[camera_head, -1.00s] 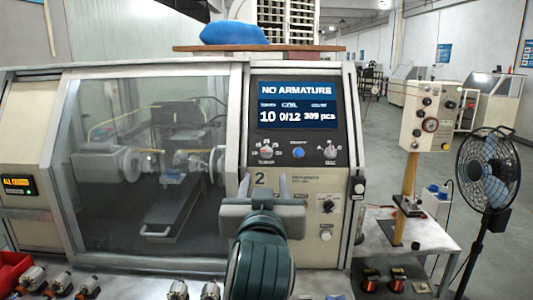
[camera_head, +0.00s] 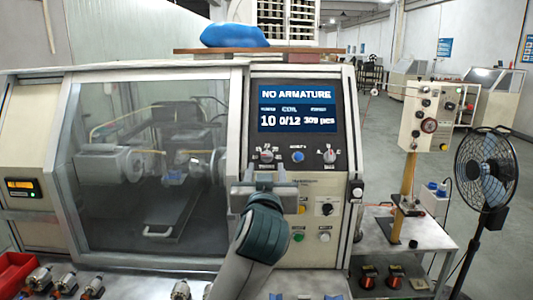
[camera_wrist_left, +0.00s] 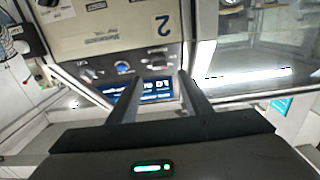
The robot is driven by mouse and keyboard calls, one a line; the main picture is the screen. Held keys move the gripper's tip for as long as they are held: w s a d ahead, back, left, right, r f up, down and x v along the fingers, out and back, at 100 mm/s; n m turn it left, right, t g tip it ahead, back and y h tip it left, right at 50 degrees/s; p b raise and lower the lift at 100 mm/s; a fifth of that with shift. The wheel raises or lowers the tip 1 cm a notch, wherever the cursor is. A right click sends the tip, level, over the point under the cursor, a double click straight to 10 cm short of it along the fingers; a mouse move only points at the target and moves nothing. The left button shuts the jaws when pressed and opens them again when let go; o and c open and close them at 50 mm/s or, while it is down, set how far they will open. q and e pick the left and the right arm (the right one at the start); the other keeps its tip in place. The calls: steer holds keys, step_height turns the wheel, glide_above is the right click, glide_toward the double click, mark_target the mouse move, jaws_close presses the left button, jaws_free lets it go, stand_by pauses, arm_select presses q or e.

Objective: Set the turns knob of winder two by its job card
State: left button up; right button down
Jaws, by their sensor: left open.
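Winder two's control panel (camera_head: 345,185) stands in front of me. Its turns knob (camera_head: 266,155) is a small grey dial below the left of the screen (camera_head: 296,106), which reads "NO ARMATURE", 10, 0/12 and 309 pcs. My left gripper (camera_head: 265,172) is open and empty, its fingers pointing up just below the turns knob, apparently not touching it. I cannot identify a job card.
A blue button (camera_head: 298,155) and another dial (camera_head: 329,156) sit right of the turns knob. Lower switches (camera_head: 326,208) are on the same panel. The winder's glass door (camera_head: 150,165) is at left. A fan (camera_head: 487,170) and a side table (camera_head: 405,240) stand at right.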

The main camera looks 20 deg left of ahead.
mark_target(267, 156)
arm_select(q)
steer(key=p+x, duration=0.2)
steer(key=x, duration=0.4)
steer(key=shift+w+r+p, duration=0.1)
steer(key=shift+w+p, duration=0.2)
steer(key=shift+w+a, duration=0.2)
steer(key=shift+w, duration=0.3)
steer(key=shift+c, duration=0.4)
steer(key=c, duration=1)
